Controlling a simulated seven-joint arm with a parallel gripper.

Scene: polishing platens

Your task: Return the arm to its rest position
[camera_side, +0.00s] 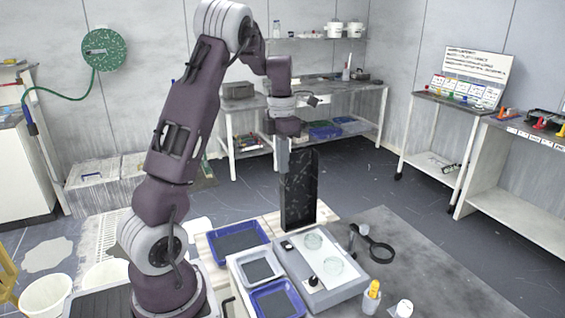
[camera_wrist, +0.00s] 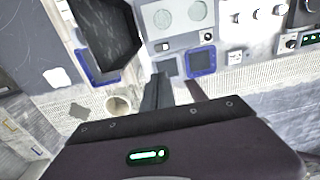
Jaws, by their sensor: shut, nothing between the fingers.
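My gripper (camera_side: 283,166) points down in the side view, above the work table and close to the top left edge of a tall black speckled panel (camera_side: 300,192). I cannot tell whether it touches the panel. Its fingers are together with nothing held; in the wrist view they show as a dark grey shape (camera_wrist: 156,92). My arm is raised and bent, reaching to the right from its base.
Blue-rimmed trays (camera_side: 238,242) stand left of the polishing unit. A magnifier (camera_side: 379,250), a yellow-topped bottle (camera_side: 374,289) and a white jar (camera_side: 404,308) stand to its right. The black panel also fills the upper left of the wrist view (camera_wrist: 105,35).

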